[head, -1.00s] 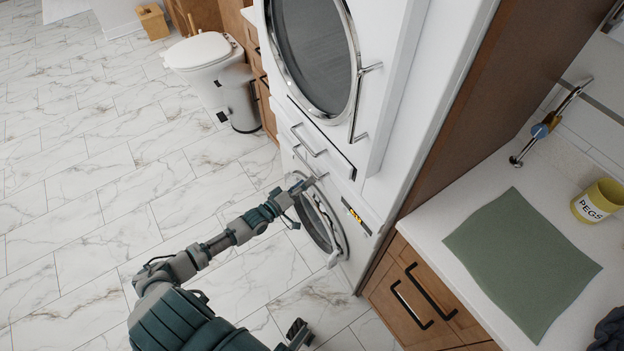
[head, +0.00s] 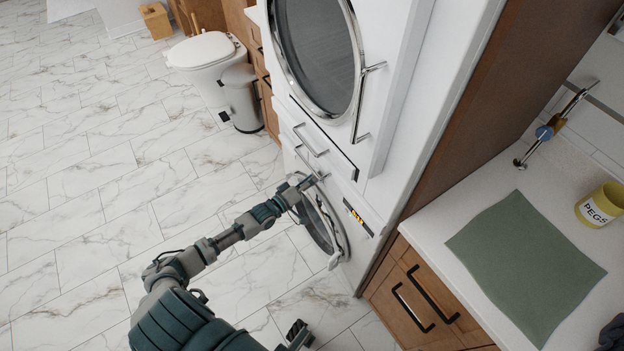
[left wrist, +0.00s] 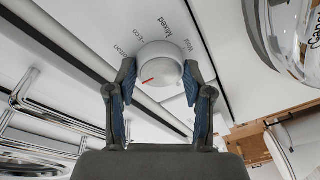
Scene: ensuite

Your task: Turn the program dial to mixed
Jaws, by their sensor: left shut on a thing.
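The program dial (left wrist: 160,66) is a round white knob with a red mark on its face, seen in the left wrist view. The mark points to the lower left in that picture. Printed words curve around the knob's far side, with "Mixed" (left wrist: 175,27) at its upper right. My left gripper (left wrist: 160,78) has one blue-padded finger on each side of the dial and is shut on it. In the head view my left gripper (head: 306,181) is at the top front of the lower washing machine (head: 362,232) and hides the dial.
A second machine with a large round door (head: 315,55) stands above the washer. A drawer handle (head: 309,140) is close above my gripper. The washer's round door (head: 322,225) is just below it. A countertop with a green cloth (head: 525,262) is at right; open tiled floor is left.

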